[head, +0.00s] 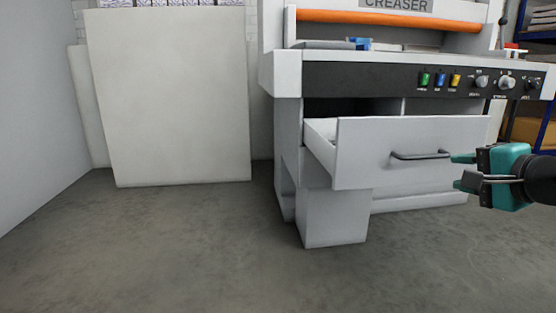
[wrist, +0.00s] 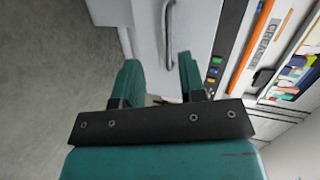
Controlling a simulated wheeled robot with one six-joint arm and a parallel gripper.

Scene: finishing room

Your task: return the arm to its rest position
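My gripper (head: 464,171) reaches in from the right edge in the head view, level and pointing left. In the wrist view its two teal fingers (wrist: 158,80) stand apart with nothing between them, so it is open and empty. The drawer (head: 362,158) of the creaser machine is pulled out, and its dark bar handle (head: 420,155) is just left of the fingertips in the head view. In the wrist view the handle (wrist: 170,32) lies beyond the fingertips, with a gap between. The fingers do not appear to touch it.
The creaser (head: 330,75) has a control panel with coloured buttons and knobs above the drawer. A large pale board (head: 170,100) leans at the back left. Shelving (head: 535,130) stands at the right edge. The grey floor (head: 180,250) in front is clear.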

